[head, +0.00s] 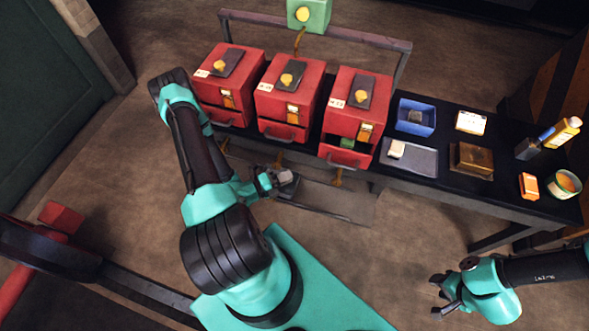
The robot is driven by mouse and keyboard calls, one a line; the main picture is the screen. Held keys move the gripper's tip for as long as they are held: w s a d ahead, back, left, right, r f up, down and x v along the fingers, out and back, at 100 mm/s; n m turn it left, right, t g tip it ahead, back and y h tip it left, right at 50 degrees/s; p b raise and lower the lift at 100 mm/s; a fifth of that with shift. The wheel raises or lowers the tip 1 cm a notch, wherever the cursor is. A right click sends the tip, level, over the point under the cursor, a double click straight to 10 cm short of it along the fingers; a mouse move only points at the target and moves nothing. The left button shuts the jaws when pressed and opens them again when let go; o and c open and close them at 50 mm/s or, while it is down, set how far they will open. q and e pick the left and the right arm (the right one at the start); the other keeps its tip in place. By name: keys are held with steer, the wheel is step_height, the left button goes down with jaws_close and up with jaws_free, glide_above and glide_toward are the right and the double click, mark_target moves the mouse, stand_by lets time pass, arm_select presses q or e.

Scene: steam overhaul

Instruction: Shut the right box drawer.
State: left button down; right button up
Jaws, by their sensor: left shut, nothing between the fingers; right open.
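Three red boxes stand in a row on the black bench. The right box (372,88) has its drawer (345,157) pulled partly out at the front, with something green visible inside. My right gripper (440,297) is open and empty, low at the right, well away from the boxes.
Right of the boxes on the bench (440,190) are a blue bin (416,114), a grey tray (410,160) with a pale block, a brown box (471,160), a tin (564,184) and a yellow bottle (563,132). A rail with a green box (314,14) stands behind. Floor in front is mostly clear.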

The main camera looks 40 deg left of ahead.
arm_select(q)
steer(key=s+d+f+m+g+h, duration=0.1)
steer(key=d+f+m+g+h, duration=0.2)
steer(key=d+m+g, duration=1.15)
steer(key=w+a+r+m+y, duration=0.2)
steer(key=w+r+m+y, duration=0.2)
steer(key=r+m+y, duration=0.2)
steer(key=w+a+r+m+t+y, duration=0.1)
steer(key=w+r+m+y, duration=0.3)
steer(key=y, duration=0.6)
step_height(320, 180, up, 2)
steer(key=a+m, duration=0.1)
steer(key=m, duration=0.2)
steer(key=shift+w+r, duration=0.2)
steer(key=shift+r, duration=0.05)
steer(key=shift+m, duration=0.25)
